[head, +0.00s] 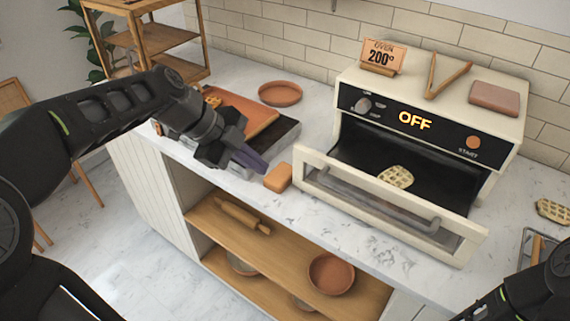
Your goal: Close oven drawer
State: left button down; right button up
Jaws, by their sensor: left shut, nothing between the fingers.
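The cream oven (347,97) stands on the marble counter with its front pulled out as a drawer. The drawer's front panel (453,249) has a glass window and a metal bar handle (370,201). A waffle (396,177) lies inside the open drawer. The display reads OFF. My left gripper (257,166) is shut and empty, left of the drawer front. Its tip is close to a small orange-brown block (278,177); I cannot tell whether they touch. My right arm shows at the bottom right corner, and its fingertips are not visible.
An orange board on a dark slab (287,133) lies behind my left gripper, with a terracotta plate (280,94) beyond. A second waffle (553,210) and a wire rack (532,249) are at the right. Tongs (445,77) and a sign (383,56) sit on the oven top.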

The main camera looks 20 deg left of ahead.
aim_at(298, 176)
pick_arm(q)
jog(key=p+x, duration=0.1)
jog(key=x, duration=0.4)
jog(key=shift+d+f, duration=0.15)
jog(key=w+p, duration=0.1)
jog(key=w+d, duration=0.1)
jog(key=w, duration=0.1)
jog(key=shift+w+f+p, duration=0.15)
jog(key=shift+w+p, duration=0.05)
jog(key=shift+p, duration=0.15)
jog(key=shift+w+d+f, duration=0.1)
jog(key=shift+w+d, duration=0.05)
jog(key=shift+w, duration=0.3)
